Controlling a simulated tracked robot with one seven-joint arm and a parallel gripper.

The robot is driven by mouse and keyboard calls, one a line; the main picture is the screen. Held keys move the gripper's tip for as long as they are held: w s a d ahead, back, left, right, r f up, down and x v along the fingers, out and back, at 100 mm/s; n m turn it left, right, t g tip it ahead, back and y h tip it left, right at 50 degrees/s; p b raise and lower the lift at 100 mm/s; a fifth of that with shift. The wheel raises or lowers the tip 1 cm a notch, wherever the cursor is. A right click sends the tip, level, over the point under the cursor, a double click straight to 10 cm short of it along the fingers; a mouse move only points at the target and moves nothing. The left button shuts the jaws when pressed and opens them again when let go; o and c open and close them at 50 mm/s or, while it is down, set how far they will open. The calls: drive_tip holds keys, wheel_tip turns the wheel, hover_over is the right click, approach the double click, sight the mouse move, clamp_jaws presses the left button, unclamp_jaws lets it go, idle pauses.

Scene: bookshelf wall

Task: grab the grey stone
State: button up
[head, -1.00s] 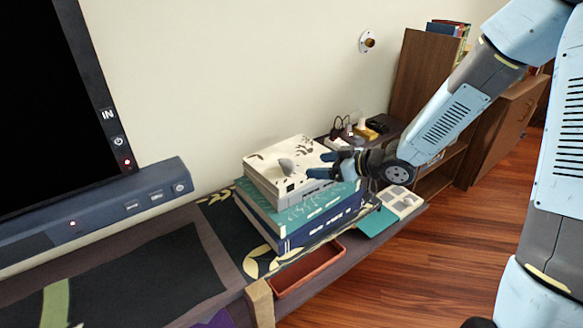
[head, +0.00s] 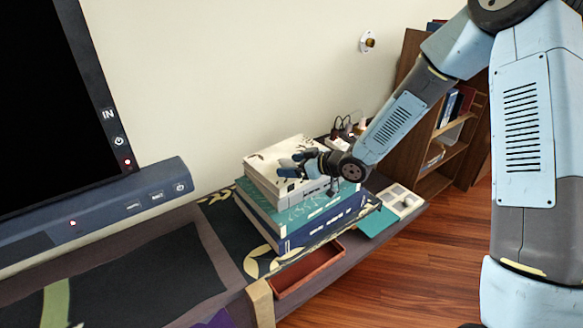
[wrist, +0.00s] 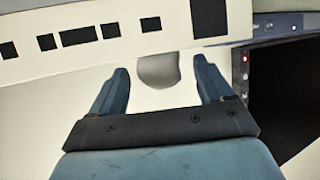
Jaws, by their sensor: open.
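The grey stone (wrist: 158,70) shows in the wrist view as a smooth rounded grey shape, just ahead of and between the two blue fingertips. Its upper edge is cut off by a pale strip with black squares. In the head view the stone is mostly or wholly hidden by my gripper (head: 289,167). My gripper is open, with its fingers over the top white book (head: 262,162) of a stack. In the wrist view a gap shows between my gripper's fingers (wrist: 160,76) and the stone; I cannot tell whether they touch it.
Under the white book lie teal (head: 290,216) and blue books (head: 325,222). A reddish tray (head: 308,270) sits in front of the stack. A large screen (head: 45,95) and a blue-grey bar (head: 140,205) stand left. The wall is close behind; plugs and cables (head: 342,126) lie beyond.

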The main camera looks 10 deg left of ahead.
drive_tip(key=shift+a, duration=0.1)
drive_tip(key=c, duration=1.3)
